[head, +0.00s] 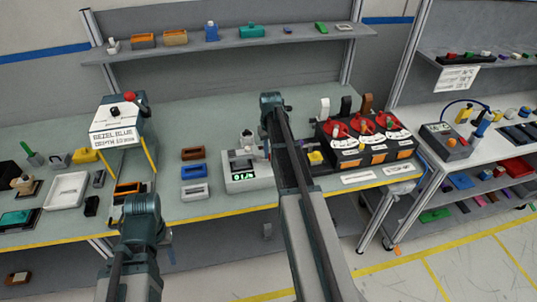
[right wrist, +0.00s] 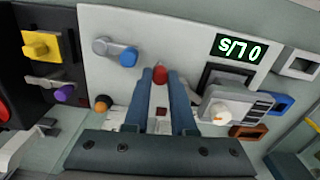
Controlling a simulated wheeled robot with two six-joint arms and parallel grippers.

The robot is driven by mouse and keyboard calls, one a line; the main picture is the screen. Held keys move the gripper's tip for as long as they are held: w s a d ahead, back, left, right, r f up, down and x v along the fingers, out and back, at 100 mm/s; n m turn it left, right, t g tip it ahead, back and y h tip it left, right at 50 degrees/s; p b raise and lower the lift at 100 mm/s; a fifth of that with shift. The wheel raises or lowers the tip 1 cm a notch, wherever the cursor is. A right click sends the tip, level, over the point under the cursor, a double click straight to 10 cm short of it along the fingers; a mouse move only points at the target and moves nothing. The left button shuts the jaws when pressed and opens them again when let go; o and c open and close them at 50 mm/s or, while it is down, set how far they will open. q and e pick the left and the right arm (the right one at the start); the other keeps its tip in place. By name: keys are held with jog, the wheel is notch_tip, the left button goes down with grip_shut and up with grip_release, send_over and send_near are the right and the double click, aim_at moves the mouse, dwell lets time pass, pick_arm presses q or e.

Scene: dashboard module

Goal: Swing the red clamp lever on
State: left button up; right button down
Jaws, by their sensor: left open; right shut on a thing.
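The grey-white fixture (head: 235,185) with a green lit display stands at the table's front. In the right wrist view its panel (right wrist: 185,25) fills the middle. My right gripper (right wrist: 160,78) is shut on the red tip of the clamp lever (right wrist: 160,73). The fingers hide most of the lever, so its angle is unclear. A grey lever with a blue knob (right wrist: 115,50) is beside it on the panel. In the head view my right arm hides most of the right gripper. My left gripper (head: 169,242) is open and empty, low in front of the table.
A dark module with red dials (head: 365,130) stands right of the fixture.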

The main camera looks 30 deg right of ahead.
jog(key=n, duration=0.1)
jog(key=w+d+n, duration=0.1)
jog(key=n, duration=0.1)
jog(key=shift+w+n, duration=0.1)
jog(key=shift+n, duration=0.2)
jog(key=shift+w+d+n, duration=0.1)
jog(key=shift+w+n, duration=0.15)
jog(key=shift+n, duration=0.4)
jog(key=shift+w+d+n, duration=0.1)
jog(key=shift+w+n, duration=0.1)
jog(key=shift+n, duration=0.45)
jog(key=c, duration=1)
grip_release()
jog(key=shift+w, duration=0.1)
jog(key=shift+r, duration=0.15)
notch_tip(320, 180, up, 14)
jog(key=p, duration=1.4)
jog(key=shift+f, duration=0.25)
